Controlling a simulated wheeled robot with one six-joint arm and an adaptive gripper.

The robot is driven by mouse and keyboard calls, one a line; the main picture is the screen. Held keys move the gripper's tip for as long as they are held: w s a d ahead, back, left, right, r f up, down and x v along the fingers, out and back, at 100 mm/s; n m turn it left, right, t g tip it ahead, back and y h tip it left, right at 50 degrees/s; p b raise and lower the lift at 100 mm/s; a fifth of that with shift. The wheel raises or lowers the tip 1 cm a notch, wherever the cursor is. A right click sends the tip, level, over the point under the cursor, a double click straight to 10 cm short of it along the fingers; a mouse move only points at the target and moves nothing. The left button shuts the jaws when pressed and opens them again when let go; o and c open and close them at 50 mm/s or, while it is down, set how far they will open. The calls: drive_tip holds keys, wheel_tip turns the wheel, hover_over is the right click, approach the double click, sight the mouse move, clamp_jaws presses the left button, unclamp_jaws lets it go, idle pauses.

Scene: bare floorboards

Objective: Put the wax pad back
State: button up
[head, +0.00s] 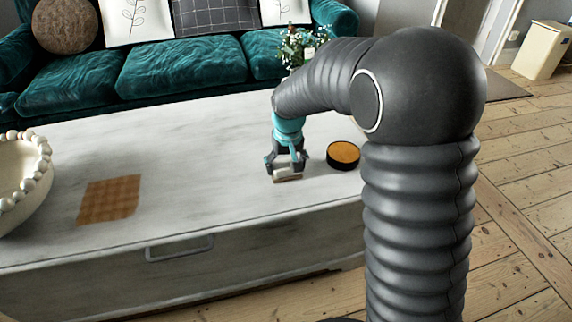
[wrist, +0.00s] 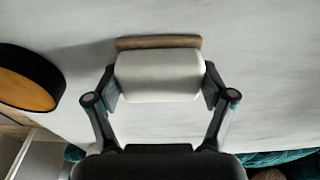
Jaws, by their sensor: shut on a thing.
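My gripper (head: 286,166) is over the right part of the pale table and is shut on a small white block with a brown strip along its edge, which I take to be the wax pad (head: 288,178). In the wrist view the pad (wrist: 160,76) sits between the two fingers, its brown strip on the far side. The pad is at or just above the tabletop; I cannot tell if it touches. A round black tin with an orange top (head: 343,153) stands just right of my gripper; in the wrist view the tin (wrist: 28,80) is at the left.
A brown checked cloth or mat (head: 109,199) lies flat on the left of the table (head: 190,150). A pale bowl with a beaded rim (head: 22,185) stands at the far left. Flowers (head: 298,45) and a teal sofa (head: 180,65) are behind. The table's middle is clear.

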sight(288, 167)
drive_tip(key=o, duration=1)
drive_tip(key=shift+f, duration=0.1)
wheel_tip(288, 167, up, 12)
drive_tip(key=s+p, duration=0.1)
drive_tip(key=s, duration=0.1)
drive_tip(key=s+d+r+m+t, duration=0.2)
drive_tip(key=s+d+r, duration=0.4)
drive_tip(key=s+d, duration=0.6)
drive_tip(key=shift+m+t, duration=0.6)
drive_tip(key=shift+t, duration=0.3)
drive_tip(key=shift+s+d+f, duration=0.4)
drive_tip(key=shift+s+d, duration=0.35)
drive_tip(key=shift+s, duration=1.6)
drive_tip(key=shift+s+d+f, duration=0.35)
drive_tip(key=shift+s+d, duration=0.45)
drive_tip(key=shift+s, duration=1.55)
drive_tip(key=shift+s+d+f, duration=0.4)
drive_tip(key=shift+s+d, duration=0.35)
drive_tip(key=shift+s, duration=1.6)
